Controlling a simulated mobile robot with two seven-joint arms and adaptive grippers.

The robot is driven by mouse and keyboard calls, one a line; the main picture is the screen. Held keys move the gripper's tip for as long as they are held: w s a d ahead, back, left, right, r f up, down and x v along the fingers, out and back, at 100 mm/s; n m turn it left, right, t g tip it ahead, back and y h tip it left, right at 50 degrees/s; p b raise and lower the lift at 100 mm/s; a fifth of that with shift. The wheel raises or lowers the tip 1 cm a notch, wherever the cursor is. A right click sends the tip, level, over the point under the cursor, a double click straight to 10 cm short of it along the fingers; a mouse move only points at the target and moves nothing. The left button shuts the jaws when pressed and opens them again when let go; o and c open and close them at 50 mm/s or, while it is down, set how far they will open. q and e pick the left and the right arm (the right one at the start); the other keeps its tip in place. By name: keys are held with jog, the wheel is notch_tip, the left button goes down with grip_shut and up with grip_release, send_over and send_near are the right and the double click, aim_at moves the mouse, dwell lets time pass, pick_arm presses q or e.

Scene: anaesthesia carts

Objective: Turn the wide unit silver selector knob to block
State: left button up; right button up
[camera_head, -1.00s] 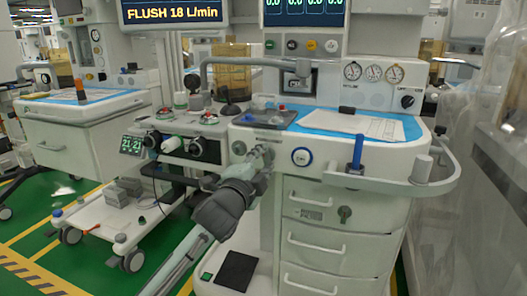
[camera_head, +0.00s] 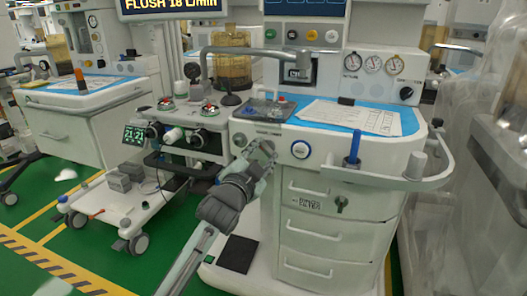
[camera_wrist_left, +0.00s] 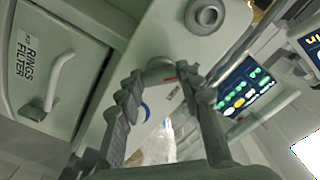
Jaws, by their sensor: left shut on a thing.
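The wide unit (camera_head: 325,165) stands right of centre, with controls along its white front edge. My left gripper (camera_head: 264,150) reaches up to that edge from below, left of a blue-ringed round knob (camera_head: 300,149). In the left wrist view, my left gripper (camera_wrist_left: 160,75) has its two fingers either side of the silver selector knob (camera_wrist_left: 160,64), shut on it. The fingers hide much of this knob, and its pointer setting cannot be read. A second round grey knob (camera_head: 239,140) is left of the gripper. My right gripper is not in view.
A blue upright handle (camera_head: 354,147) and a curved rail (camera_head: 390,181) project at the right. Drawers (camera_head: 313,225) lie below the controls. A narrower cart (camera_head: 190,135) with dials stands close on the left.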

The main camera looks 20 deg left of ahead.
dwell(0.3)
pick_arm(q)
jog(key=o, duration=1.2)
jog(key=shift+c, duration=0.2)
jog(key=shift+s, duration=0.1)
jog(key=s, duration=1.2)
jog(key=shift+a, duration=0.2)
jog(key=shift+w, duration=0.1)
